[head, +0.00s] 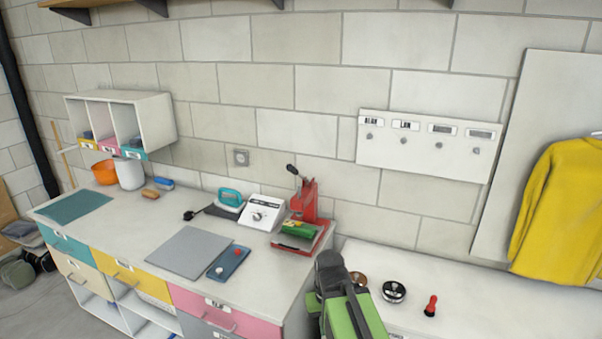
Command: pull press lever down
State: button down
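A red press (308,200) stands at the right end of the long counter, close to the block wall. Its lever (292,170) has a dark knob and points up and to the left from the top of the post. A green and yellow item (299,229) lies on the press's base. My green and black arm rises from the bottom edge, right of and nearer than the press. My gripper (328,262) seems to be at its dark upper end, apart from the lever. Its fingers cannot be made out.
A white box with a dial (262,213) and a teal iron (230,199) stand left of the press. A grey mat (190,250) and blue tray (229,262) lie in front. A lower white counter (470,290) at right holds a black round item (394,291) and a red-handled tool (431,306).

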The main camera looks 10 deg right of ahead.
aim_at(292, 169)
jog(key=i, duration=1)
jog(key=z, duration=0.05)
